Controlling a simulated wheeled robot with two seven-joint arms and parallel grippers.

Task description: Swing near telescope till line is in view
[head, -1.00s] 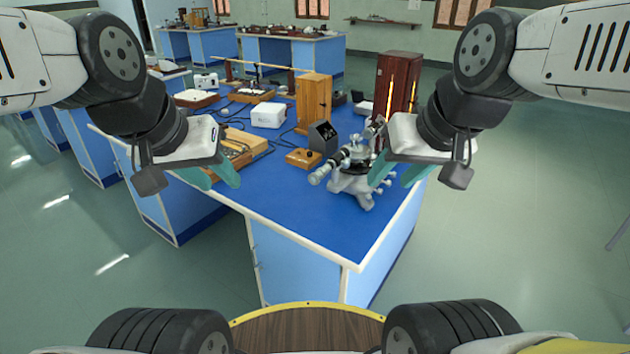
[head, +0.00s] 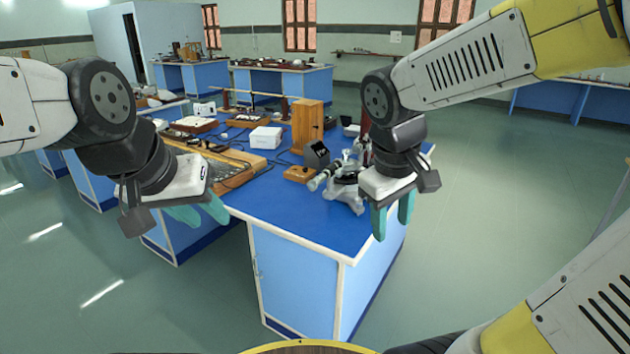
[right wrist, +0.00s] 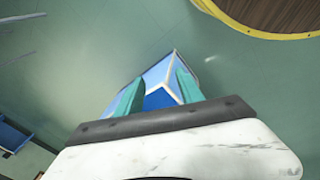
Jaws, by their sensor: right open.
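The near spectrometer (head: 343,195) is a grey metal instrument near the front corner of the blue bench. A light tube, apparently its telescope (head: 320,180), points to the front left. My right arm hides the instrument's right side. My right gripper (head: 394,220) is open and empty, with green fingers pointing down, just right of the spectrometer by the bench's right edge. In the right wrist view its fingers (right wrist: 158,88) are apart, with the bench corner showing between them. My left gripper (head: 207,213) is open and empty at the bench's left edge, away from the spectrometer. No eyepiece view shows.
The blue bench top (head: 285,210) is clear at its front. Behind the spectrometer stand a small dark box (head: 316,153), a wooden housing (head: 307,125) and a white box (head: 265,137). Open floor (head: 480,170) lies right.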

